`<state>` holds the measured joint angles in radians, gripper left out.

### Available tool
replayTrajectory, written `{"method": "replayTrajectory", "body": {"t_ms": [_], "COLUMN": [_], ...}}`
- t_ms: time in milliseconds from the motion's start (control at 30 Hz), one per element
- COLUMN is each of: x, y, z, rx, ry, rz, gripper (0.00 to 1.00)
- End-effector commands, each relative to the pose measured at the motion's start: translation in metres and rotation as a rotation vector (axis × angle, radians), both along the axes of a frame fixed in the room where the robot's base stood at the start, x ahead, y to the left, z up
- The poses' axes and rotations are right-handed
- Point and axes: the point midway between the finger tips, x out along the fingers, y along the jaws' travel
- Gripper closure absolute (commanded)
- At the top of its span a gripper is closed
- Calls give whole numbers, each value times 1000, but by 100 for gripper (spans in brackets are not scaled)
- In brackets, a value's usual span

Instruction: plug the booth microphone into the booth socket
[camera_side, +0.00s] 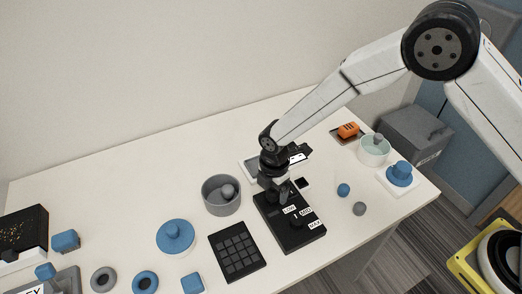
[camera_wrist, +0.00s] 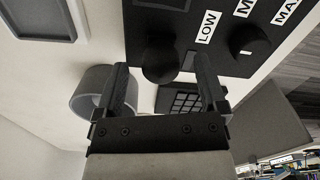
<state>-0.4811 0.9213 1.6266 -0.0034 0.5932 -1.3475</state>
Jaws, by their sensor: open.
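I cannot surely tell which things are the booth microphone and the booth socket. In the wrist view, a dark round-topped piece (camera_wrist: 159,66) lies between the open fingers of my gripper (camera_wrist: 162,72); contact cannot be told. A dark knob (camera_wrist: 250,40) stands beside the labels, right of the fingers. The panel also fills the top of the wrist view (camera_wrist: 216,62). In the side view my gripper hides part of the panel.
A grey bowl with a ball (camera_side: 222,208) stands left of the panel, and a black keypad (camera_side: 250,262) lies in front. A blue ball (camera_side: 343,190) and a grey ball (camera_side: 359,209) lie right. An orange piece (camera_side: 348,129) and a pale bowl (camera_side: 374,158) stand farther back.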

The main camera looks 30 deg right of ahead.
Motion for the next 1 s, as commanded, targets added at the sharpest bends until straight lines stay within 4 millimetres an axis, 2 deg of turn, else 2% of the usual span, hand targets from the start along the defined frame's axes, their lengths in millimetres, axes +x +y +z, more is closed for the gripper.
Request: {"method": "replayTrajectory", "body": {"t_ms": [600,1000], "x": [0,0], "y": [0,0], "z": [65,72], "rx": [0,0], "ry": [-1,1], "rz": [0,0], "gripper": [9,9]}}
